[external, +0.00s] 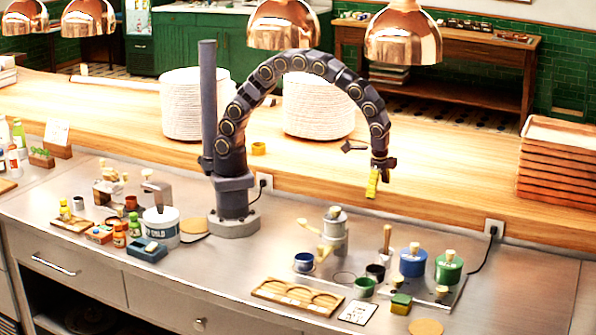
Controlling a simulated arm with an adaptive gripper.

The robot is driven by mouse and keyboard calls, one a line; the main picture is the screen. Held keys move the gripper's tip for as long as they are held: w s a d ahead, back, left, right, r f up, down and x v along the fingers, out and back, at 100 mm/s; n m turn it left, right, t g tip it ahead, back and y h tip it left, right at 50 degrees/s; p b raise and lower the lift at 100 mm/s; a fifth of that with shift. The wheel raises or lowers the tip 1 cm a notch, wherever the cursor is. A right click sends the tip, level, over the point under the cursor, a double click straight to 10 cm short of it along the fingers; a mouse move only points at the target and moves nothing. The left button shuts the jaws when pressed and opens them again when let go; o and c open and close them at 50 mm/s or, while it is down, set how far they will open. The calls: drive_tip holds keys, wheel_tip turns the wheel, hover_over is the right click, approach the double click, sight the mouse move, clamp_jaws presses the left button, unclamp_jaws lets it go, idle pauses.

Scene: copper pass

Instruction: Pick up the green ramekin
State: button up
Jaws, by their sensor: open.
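A small green ramekin (364,288) stands on the steel counter right of the wooden tray, in front of a small dark cup (375,273).
A wooden tray (298,297) with round recesses lies at the front. A blue canister (413,262), a green canister (448,268) and a grey pot (335,236) stand nearby. A green-and-yellow block (401,304) and a white card (357,312) lie close by. Copper lamps (403,38) hang above.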

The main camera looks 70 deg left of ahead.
drive_tip(key=s+d+f+m, duration=0.1)
drive_tip(key=s+d+f, duration=0.2)
drive_tip(key=d+f, duration=0.1)
drive_tip(key=s+d+f+m, duration=0.2)
drive_tip(key=s+d+f, duration=0.1)
drive_tip(key=d, duration=0.4)
drive_tip(key=s+d+f+m+h, duration=0.1)
drive_tip(key=s+d+f, duration=0.3)
drive_tip(key=d+f, duration=0.1)
drive_tip(key=shift+d+m, duration=0.3)
drive_tip(key=shift+d, duration=0.2)
drive_tip(key=f, duration=0.7)
drive_tip(key=shift+w+a+f, duration=0.2)
drive_tip(key=shift+a+f, duration=0.05)
drive_tip(key=shift+a, duration=0.05)
drive_tip(key=shift+c, duration=0.4)
drive_tip(key=c, duration=0.8)
